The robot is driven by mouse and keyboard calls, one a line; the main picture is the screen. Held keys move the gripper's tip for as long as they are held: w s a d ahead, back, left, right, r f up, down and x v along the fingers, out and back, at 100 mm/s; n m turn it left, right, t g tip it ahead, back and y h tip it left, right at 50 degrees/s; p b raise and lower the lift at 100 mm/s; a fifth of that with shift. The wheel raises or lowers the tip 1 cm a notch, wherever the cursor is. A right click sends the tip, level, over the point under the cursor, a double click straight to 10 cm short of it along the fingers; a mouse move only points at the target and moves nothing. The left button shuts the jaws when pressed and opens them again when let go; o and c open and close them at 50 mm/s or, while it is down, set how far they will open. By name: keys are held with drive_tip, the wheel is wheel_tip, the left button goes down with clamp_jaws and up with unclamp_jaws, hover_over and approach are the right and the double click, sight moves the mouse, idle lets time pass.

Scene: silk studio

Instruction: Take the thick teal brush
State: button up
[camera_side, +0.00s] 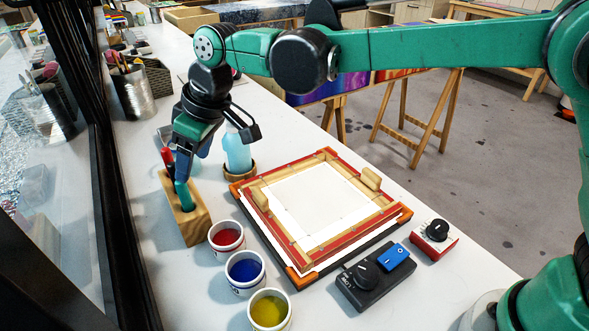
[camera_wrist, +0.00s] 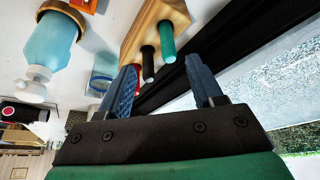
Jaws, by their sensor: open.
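The thick teal brush (camera_side: 184,195) stands in a wooden block (camera_side: 196,228) on the white table, left of the paint pots. In the wrist view the teal brush (camera_wrist: 167,42) shows its rounded handle end, with a thinner black brush (camera_wrist: 148,66) beside it and a red brush (camera_wrist: 107,82) further left. My gripper (camera_side: 181,172) is directly over the block. In the wrist view my gripper (camera_wrist: 162,66) has its two blue-grey fingers apart, with the teal and black handle ends appearing between the tips. Nothing is clamped. The brushes' lower ends are hidden in the block.
A light-blue bottle (camera_side: 237,152) stands close behind the block. Red (camera_side: 227,237), blue (camera_side: 245,270) and yellow (camera_side: 269,310) pots are in front. A printing frame (camera_side: 335,243) lies to the right. A dark window frame (camera_side: 110,190) runs close on the left.

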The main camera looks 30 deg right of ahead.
sight(182, 188)
drive_tip(key=shift+w+a+f, duration=0.15)
drive_tip(key=shift+a+f, duration=0.5)
drive_tip(key=shift+a, duration=0.1)
drive_tip(key=shift+x, duration=2.55)
clamp_jaws()
